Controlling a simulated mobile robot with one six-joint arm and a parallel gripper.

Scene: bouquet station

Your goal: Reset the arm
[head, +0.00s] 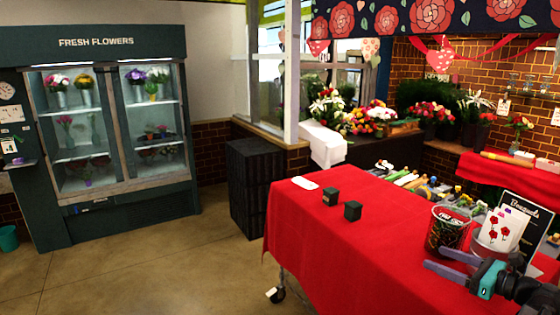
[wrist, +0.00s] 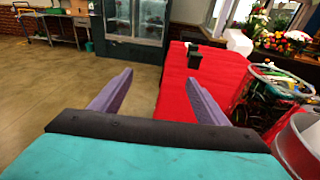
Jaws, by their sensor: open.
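My gripper (head: 452,257) is over the near right part of the red-covered table (head: 330,250) in the head view, in front of a patterned bucket (head: 449,230) and a white container with red roses (head: 501,228). In the wrist view its two purple-grey fingers (wrist: 160,78) are spread wide with nothing between them. The floor and the table's left edge show beyond them. The bucket, with dark contents, stands right of the fingers in the wrist view (wrist: 268,92). My gripper covers part of the table's right end in the head view.
Two small black boxes (head: 331,198) (head: 353,210) and a white oval item (head: 305,183) sit at the table's far left. A black sign (head: 524,213) stands behind the containers. A flower fridge (head: 108,120) and black crates (head: 262,182) stand beyond. The table's front left is clear.

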